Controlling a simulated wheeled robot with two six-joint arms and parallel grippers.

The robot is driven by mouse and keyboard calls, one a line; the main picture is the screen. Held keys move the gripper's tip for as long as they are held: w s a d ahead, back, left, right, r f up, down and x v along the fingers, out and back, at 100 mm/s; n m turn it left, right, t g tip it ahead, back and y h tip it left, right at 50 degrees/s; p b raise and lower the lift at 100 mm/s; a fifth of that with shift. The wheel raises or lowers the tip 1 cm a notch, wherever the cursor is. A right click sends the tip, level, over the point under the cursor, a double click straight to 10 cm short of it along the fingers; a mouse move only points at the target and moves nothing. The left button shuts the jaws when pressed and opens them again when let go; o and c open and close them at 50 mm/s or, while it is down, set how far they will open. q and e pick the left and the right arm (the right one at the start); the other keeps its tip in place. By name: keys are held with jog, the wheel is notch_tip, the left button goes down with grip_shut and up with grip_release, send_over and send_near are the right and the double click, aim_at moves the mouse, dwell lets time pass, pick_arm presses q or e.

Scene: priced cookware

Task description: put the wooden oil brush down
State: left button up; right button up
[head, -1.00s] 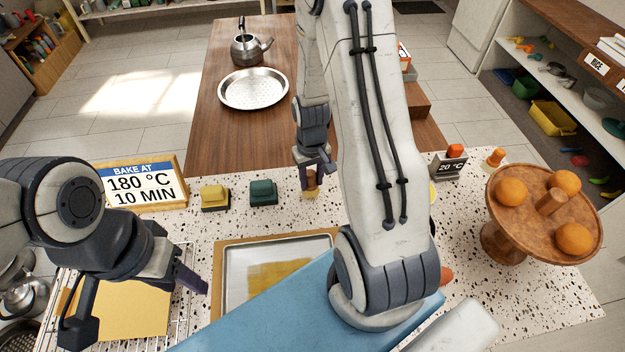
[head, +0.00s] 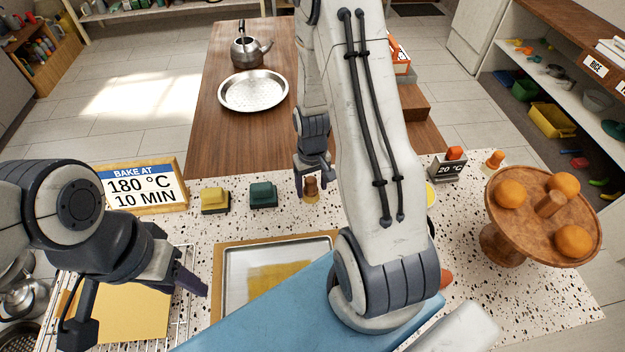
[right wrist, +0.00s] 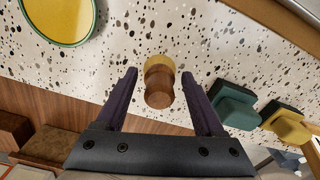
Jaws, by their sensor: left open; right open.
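The wooden oil brush (head: 311,188) stands upright on the speckled counter, just behind the baking tray. In the right wrist view the brush (right wrist: 158,87) shows its brown handle end and a pale yellowish part at the counter. My right gripper (head: 313,180) is open, with one finger on each side of the brush and visible gaps between them; the right wrist view shows its fingers (right wrist: 159,74) apart. My left gripper (head: 137,300) is open and empty over the wire rack at the front left.
The baking tray (head: 232,290) has a yellow oil patch and a blue sheet beside it. Yellow (head: 215,200) and green (head: 263,194) blocks stand left of the brush. A wooden stand (head: 535,230) with oranges is at right. A yellow-green disc (right wrist: 58,18) lies nearby.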

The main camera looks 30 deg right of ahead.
notch_tip(320, 180, up, 12)
jog(key=b, duration=0.2)
jog(key=s+a+r+n, duration=0.2)
jog(key=a+r, duration=0.1)
jog(key=a, duration=0.4)
jog(key=s+a+r+n, duration=0.2)
jog(key=a, duration=0.6)
jog(key=s+a+r+n, duration=0.1)
jog(key=s+a+n, duration=0.1)
jog(key=s+a, duration=0.2)
jog(key=s+a+r+n+y, duration=0.1)
jog(key=s+a+r+n, duration=0.1)
jog(key=s, duration=0.7)
jog(key=a+n, duration=0.1)
jog(key=a, duration=0.1)
jog(key=shift+a, duration=0.3)
jog(key=shift+o, duration=0.3)
jog(key=shift+w, duration=0.1)
